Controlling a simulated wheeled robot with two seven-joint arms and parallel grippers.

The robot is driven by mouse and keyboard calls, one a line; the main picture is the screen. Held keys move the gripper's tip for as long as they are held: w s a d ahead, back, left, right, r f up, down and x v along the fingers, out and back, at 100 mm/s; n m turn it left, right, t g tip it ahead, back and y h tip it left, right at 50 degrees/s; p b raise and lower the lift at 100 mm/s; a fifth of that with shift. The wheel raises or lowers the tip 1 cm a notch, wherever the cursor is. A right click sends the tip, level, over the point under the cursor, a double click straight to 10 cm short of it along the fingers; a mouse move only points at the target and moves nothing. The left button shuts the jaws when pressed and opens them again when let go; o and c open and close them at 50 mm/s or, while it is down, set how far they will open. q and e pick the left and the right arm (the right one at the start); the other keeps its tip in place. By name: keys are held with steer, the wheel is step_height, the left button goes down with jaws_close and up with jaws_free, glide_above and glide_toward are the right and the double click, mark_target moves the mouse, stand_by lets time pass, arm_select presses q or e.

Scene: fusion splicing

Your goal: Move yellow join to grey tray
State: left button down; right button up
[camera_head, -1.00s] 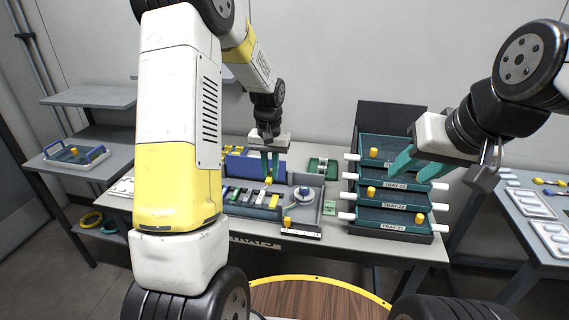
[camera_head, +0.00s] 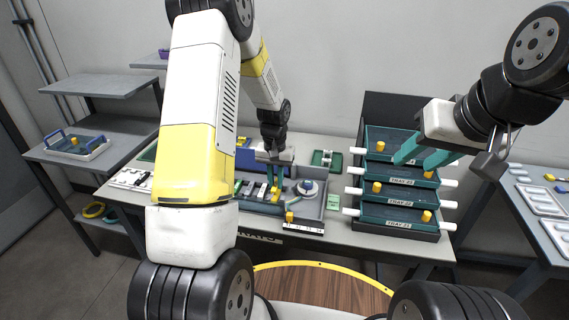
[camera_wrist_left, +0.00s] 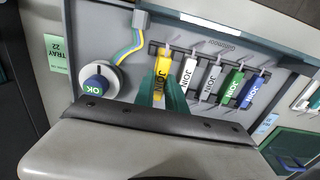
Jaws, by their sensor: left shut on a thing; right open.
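The yellow join (camera_wrist_left: 161,82) stands at the end of a row of labelled joins in the grey splicing station (camera_head: 312,212). My left gripper (camera_wrist_left: 161,97) is shut on it with its green fingers. In the head view my left gripper (camera_head: 275,186) reaches down to the station, and the join's yellow (camera_head: 275,190) shows only slightly between the fingers. The join still lines up with the row. A pale grey tray (camera_head: 62,151) with blue handles sits on the left shelf. My right gripper (camera_head: 415,152) is open and empty before the tray rack.
White, grey, green and blue joins (camera_wrist_left: 247,92) stand beside the yellow one. A round OK button (camera_wrist_left: 96,86) is at the other side. A rack of green trays (camera_head: 400,215) stands right. More pale trays (camera_head: 540,205) lie on the right table.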

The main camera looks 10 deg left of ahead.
mark_target(276, 184)
arm_select(q)
steer(key=shift+f, duration=1)
steer(key=shift+f, duration=0.65)
steer(key=c, duration=1.3)
jaws_free()
steer(key=shift+r, duration=0.1)
step_height(276, 184, up, 8)
steer(key=shift+f, duration=0.25)
steer(key=s+r+t, duration=0.1)
steer(key=s+r, duration=0.3)
steer(key=r, duration=0.4)
steer(key=s+r+t, duration=0.2)
steer(key=s+r, duration=0.2)
steer(key=r, duration=0.5)
steer(key=s+d+r+t+h, duration=0.1)
steer(key=s+r, duration=0.3)
steer(key=s, duration=0.4)
steer(key=s+d+r+t+h, duration=0.1)
steer(key=s+r, duration=0.3)
steer(key=s, duration=0.4)
steer(key=shift+s+r+t, duration=0.15)
steer(key=shift+r+t, duration=0.05)
steer(key=shift+t, duration=0.4)
